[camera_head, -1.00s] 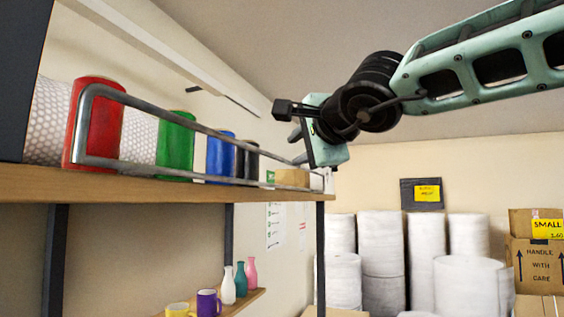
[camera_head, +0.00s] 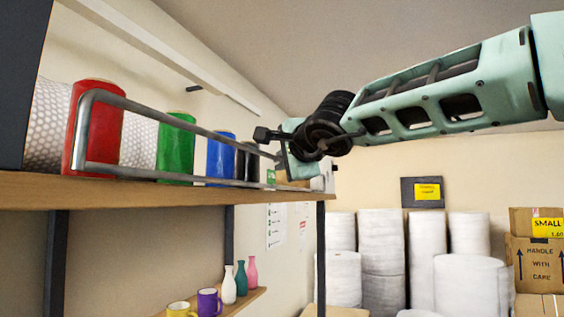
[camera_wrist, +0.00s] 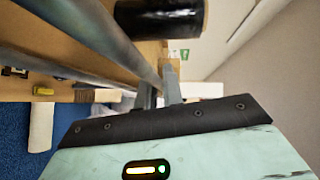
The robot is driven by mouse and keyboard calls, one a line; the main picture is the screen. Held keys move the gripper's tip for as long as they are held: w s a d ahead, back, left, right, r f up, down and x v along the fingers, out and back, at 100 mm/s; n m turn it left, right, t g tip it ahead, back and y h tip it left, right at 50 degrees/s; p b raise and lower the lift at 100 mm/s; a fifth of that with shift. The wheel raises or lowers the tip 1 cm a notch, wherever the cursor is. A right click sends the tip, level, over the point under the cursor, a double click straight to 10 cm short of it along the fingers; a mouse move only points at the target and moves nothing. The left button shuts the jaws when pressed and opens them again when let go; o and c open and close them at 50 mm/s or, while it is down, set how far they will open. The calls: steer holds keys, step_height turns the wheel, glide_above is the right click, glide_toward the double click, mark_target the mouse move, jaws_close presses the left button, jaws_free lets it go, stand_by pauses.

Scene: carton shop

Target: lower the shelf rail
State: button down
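The shelf rail (camera_head: 190,129) is a grey metal bar loop standing raised along the front edge of the wooden shelf (camera_head: 140,189). My gripper (camera_head: 279,157) is at the rail's far right end. In the wrist view the rail (camera_wrist: 105,40) runs from the upper left down to my gripper (camera_wrist: 159,92). Its two grey fingers stand apart, one on each side of the rail's top bar near its end. Whether they touch the bar is not clear. The gripper body hides the rail's far end in the head view.
Red (camera_head: 98,125), green (camera_head: 175,148), blue (camera_head: 220,158) and black rolls stand behind the rail, with bubble wrap at the left. A lower shelf holds mugs and bottles (camera_head: 241,278). White rolls (camera_head: 380,250) and cartons (camera_head: 536,250) stand at the back right.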

steer(key=shift+d+f+b, duration=0.1)
steer(key=shift+f+b, duration=0.15)
steer(key=shift+b, duration=0.35)
steer(key=d+f+m+t+h+b, duration=0.1)
steer(key=m+t+h+b, duration=0.3)
steer(key=m+b, duration=0.4)
steer(key=s+d+f+m+t+h+b, duration=0.1)
steer(key=d+f+m+t+h+b, duration=0.1)
steer(key=m+b, duration=0.6)
steer(key=s+d+f+m+t+h+b, duration=0.1)
steer(key=m+t+h+b, duration=0.4)
steer(key=b, duration=1.1)
steer(key=shift+d+f+m+t+h+b, duration=0.35)
steer(key=shift+d+f+m+h, duration=0.35)
steer(key=shift+m, duration=0.8)
steer(key=shift+f, duration=0.15)
steer(key=c, duration=1.5)
jaws_free()
steer(key=shift+s+f, duration=0.1)
